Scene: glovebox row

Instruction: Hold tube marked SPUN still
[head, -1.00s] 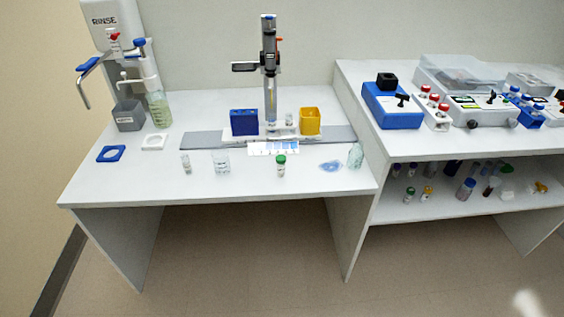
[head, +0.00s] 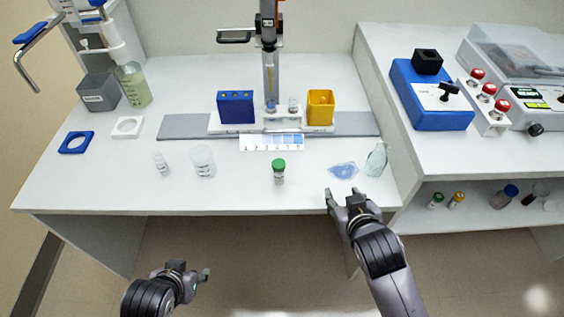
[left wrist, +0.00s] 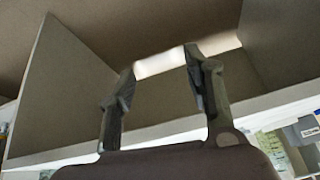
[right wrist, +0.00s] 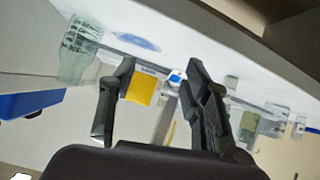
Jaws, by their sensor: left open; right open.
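No marking that reads SPUN is legible in any view. A small tube with a green cap (head: 278,172) stands at the front middle of the white bench; its label is too small to read. A blue-capped vessel (head: 271,107) stands at the stand's base between the blue and yellow blocks. My left gripper (head: 201,275) is open and empty, in front of and below the bench edge. My right gripper (head: 345,197) is open and empty at the bench's front edge, right of the green-capped tube and apart from it.
A glass bottle (head: 377,160) and blue patch (head: 343,171) lie near my right gripper. A clear beaker (head: 203,162) and small vial (head: 161,164) stand left. Blue block (head: 236,107) and yellow block (head: 320,107) flank the stand (head: 269,60). Other equipment (head: 432,95) stands right.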

